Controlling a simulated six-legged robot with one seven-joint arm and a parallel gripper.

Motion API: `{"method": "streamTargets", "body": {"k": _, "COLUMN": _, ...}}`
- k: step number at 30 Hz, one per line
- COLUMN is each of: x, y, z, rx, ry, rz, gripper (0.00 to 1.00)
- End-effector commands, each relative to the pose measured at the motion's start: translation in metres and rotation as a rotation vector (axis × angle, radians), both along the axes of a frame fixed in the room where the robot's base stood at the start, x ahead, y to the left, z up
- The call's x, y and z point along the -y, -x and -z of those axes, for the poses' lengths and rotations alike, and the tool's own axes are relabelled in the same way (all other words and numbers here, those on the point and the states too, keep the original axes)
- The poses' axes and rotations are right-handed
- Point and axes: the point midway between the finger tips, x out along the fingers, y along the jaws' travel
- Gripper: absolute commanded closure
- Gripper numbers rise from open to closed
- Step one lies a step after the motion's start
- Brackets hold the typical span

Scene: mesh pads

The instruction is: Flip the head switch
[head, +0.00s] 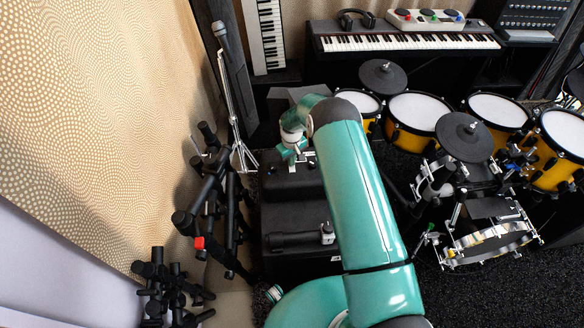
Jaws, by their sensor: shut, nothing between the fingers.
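My gripper (292,156) is at the end of my teal arm, near the middle of the head view. It appears small and points down over the back of a black box (280,187), which may be the amp head. Its fingers are shut and hold nothing. I cannot tell whether they touch the box. No switch can be made out; my arm and gripper cover part of that area. A lower black box (284,218) stands in front, with a dark cylindrical object (292,240) on its near side.
Black stands (205,220) crowd the left side by a patterned wall, with a microphone stand (235,110) behind. A drum kit (420,112) with yellow shells fills the right. A keyboard (410,41) with headphones (356,19) stands at the back. Dark carpet shows at lower right.

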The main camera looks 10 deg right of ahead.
Motion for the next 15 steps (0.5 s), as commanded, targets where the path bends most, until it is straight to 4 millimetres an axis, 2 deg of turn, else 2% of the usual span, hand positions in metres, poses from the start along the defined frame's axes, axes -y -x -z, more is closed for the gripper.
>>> {"method": "streamTargets", "body": {"k": 9, "x": 0.000, "y": 0.000, "z": 0.004, "rx": -0.001, "ry": 0.000, "rz": 0.000, "gripper": 1.00}}
{"method": "streamTargets", "body": {"k": 15, "x": 0.000, "y": 0.000, "z": -0.007, "rx": 0.000, "ry": 0.000, "rz": 0.000, "gripper": 1.00}}
